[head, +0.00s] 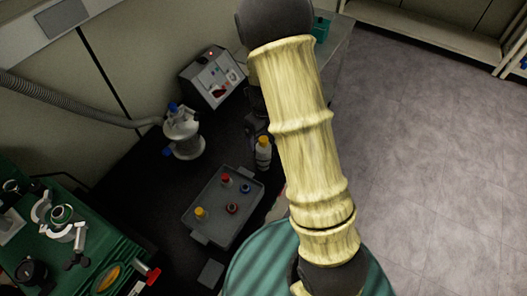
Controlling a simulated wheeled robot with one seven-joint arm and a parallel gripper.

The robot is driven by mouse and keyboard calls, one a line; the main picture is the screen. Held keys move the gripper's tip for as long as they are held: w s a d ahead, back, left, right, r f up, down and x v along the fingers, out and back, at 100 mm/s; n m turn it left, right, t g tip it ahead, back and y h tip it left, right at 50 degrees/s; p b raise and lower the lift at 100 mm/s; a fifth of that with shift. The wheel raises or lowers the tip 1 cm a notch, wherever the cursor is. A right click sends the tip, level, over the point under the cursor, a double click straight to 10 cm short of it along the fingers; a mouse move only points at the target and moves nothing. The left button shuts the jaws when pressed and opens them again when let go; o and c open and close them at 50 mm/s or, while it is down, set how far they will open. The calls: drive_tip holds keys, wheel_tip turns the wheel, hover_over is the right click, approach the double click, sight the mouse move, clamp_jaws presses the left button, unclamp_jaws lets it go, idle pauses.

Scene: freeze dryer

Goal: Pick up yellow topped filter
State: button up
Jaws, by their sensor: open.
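A yellow-topped piece (200,212), small in the picture, stands at the left end of the grey tray (226,238) on the black bench. Red-topped (226,179), blue-topped (245,188) and dark red (232,208) pieces stand in the same tray. A white bottle with a yellow-orange cap (263,155) stands just behind the tray's right end. My gripper (256,128) is a dark shape behind the bottle, partly hidden by my own pale arm link. It is open, with nothing seen in it, and is apart from the yellow-topped piece.
A white flask-like vessel with blue fittings (186,148) stands left of my gripper, joined to a grey hose (80,103). A grey control box (213,80) stands at the back. Green equipment (90,254) fills the lower left. A teal round surface (258,268) lies at the front.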

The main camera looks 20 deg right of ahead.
sight(264, 154)
drive_tip(key=shift+f, duration=0.2)
drive_tip(key=shift+f, duration=0.1)
drive_tip(key=shift+w+f+p, duration=0.15)
drive_tip(key=shift+f+p, duration=0.65)
drive_tip(key=shift+f, duration=1.7)
drive_tip(key=c, duration=1.2)
